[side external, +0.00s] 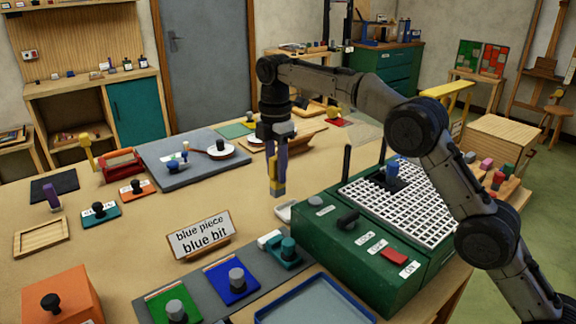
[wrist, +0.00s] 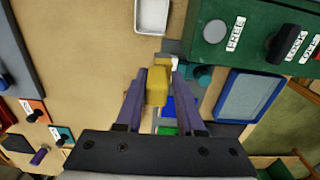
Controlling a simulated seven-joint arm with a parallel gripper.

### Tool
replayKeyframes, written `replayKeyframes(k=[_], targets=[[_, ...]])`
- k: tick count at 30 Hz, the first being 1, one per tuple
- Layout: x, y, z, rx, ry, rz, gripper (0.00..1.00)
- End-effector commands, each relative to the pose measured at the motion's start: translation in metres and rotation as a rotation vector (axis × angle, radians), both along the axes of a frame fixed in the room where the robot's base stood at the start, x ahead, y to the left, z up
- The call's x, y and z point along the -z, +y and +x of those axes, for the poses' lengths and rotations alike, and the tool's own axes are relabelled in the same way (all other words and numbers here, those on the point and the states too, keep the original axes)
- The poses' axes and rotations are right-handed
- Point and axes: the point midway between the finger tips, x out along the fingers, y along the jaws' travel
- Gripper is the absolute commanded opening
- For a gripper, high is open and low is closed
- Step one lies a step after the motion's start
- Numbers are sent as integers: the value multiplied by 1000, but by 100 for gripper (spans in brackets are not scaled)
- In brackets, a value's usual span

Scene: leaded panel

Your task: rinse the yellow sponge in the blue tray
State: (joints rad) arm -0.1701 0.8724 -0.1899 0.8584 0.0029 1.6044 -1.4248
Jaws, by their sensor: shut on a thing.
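The yellow sponge (wrist: 157,86) is between the two purple fingers of my gripper (wrist: 158,92) in the wrist view, and the fingers are shut on it. In the side view my gripper (side external: 278,180) points down with the sponge (side external: 273,172), held above the bench beside the green machine. The blue tray (side external: 262,316) lies at the front edge of the side view, partly cut off, with a pale grey-blue inside. It also shows to the right of the sponge in the wrist view (wrist: 222,112). My gripper is apart from the tray.
The green machine (side external: 335,240) with a white grid, knobs and upright posts stands right of my gripper. A small white dish (wrist: 152,14) lies near it. A sign reading "blue piece blue bit" (side external: 202,233) and blue and green pads with knobs stand toward the front.

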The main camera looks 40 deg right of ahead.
Motion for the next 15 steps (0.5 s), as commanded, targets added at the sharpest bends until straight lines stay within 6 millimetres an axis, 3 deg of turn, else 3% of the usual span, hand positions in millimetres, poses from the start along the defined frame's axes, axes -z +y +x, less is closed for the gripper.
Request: replayKeyframes(k=[1,6,15], targets=[[-2,15,-13,-5,3,0,0],[1,55,-54,-1,5,1,0],[15,103,-149,8,10,2,0]])
